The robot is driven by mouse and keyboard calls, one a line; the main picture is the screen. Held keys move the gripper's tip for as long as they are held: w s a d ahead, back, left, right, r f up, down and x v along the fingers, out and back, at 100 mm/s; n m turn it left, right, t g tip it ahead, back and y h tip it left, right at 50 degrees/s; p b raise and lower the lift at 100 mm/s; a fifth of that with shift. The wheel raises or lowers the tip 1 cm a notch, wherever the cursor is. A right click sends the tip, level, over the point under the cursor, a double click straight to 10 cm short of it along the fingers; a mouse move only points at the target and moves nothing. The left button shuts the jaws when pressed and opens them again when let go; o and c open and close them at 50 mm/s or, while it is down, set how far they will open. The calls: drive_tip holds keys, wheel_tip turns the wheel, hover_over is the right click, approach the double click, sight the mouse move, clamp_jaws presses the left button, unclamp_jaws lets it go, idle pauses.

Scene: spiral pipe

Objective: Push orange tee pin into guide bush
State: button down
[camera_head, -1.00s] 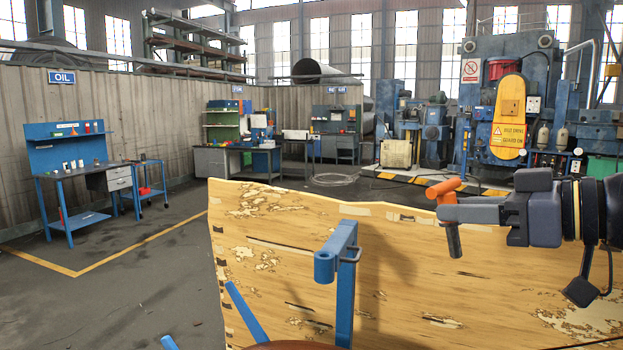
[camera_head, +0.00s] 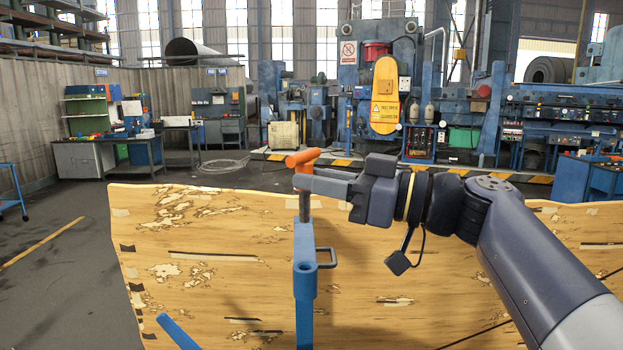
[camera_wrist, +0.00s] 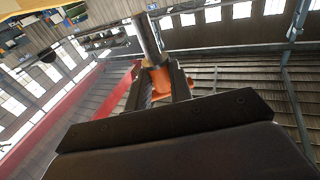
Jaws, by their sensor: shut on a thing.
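The orange tee pin (camera_head: 303,158) has an orange cross handle and a dark grey shaft (camera_head: 304,205) that hangs about upright. My gripper (camera_head: 308,182) is shut on it just below the handle, coming from the right. In the wrist view the pin (camera_wrist: 147,40) shows between the two fingers (camera_wrist: 160,88), with orange around them. The blue guide bush (camera_head: 304,280), a short tube with a dark open top, sits on a blue bar below the pin. The shaft's lower end meets the far end of the blue bar in the picture; I cannot tell whether they touch. The bush's hole looks empty.
A dark handle (camera_head: 327,257) sticks out right of the bar. A blue strut (camera_head: 177,332) lies at lower left. Benches and machines stand far back.

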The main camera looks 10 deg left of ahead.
drive_tip(key=shift+f, duration=0.1)
drive_tip(key=shift+f+b, duration=1.25)
drive_tip(key=shift+f, duration=1.55)
drive_tip(key=shift+b, duration=0.5)
drive_tip(key=shift+f+b, duration=1)
drive_tip(key=shift+b, duration=0.25)
drive_tip(key=shift+d+f, duration=0.15)
drive_tip(key=shift+f, duration=0.05)
